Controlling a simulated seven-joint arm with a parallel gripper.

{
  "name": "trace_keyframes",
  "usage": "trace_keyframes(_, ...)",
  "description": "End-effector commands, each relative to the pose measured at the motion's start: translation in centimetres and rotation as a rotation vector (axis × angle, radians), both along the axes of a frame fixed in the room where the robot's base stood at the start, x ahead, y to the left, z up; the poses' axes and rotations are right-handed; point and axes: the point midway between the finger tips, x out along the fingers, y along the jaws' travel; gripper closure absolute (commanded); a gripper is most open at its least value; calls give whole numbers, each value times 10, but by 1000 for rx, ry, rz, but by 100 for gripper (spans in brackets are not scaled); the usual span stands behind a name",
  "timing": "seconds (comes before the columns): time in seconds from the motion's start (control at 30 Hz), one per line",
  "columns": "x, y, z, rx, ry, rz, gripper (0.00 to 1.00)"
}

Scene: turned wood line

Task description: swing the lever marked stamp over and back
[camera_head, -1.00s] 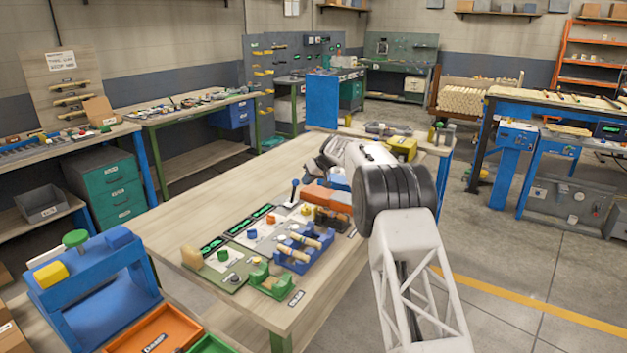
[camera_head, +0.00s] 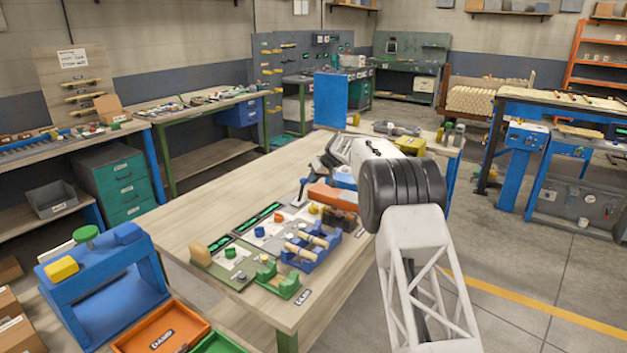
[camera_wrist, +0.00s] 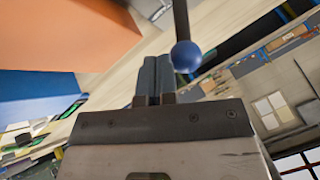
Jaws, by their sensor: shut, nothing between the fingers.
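A lever with a dark rod and a blue ball knob stands on the wooden table behind the row of small fixtures; its rod shows in the head view (camera_head: 301,190). In the wrist view its blue knob (camera_wrist: 186,56) is just right of my fingertips. I cannot tell whether they touch. My gripper (camera_wrist: 154,72) is shut and empty, with its two dark fingers together. In the head view my gripper (camera_head: 326,164) is small and partly blurred into the arm, close above and right of the lever. No stamp marking is readable on the lever.
An orange block (camera_head: 330,195) and a blue block stand right of the lever, under my arm. A blue cradle (camera_head: 307,256) with wooden pieces and a green cradle (camera_head: 278,283) lie in front. The table's left part is bare.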

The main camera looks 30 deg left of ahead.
Motion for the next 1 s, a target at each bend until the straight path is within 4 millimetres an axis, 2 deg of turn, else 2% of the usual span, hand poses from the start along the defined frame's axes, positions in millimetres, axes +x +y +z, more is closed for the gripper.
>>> trace_keyframes(0.57, -7, 1, 4, 0, -57, 0, 100)
trace_keyframes(1.0, -24, 0, 13, 0, -223, 1, 100)
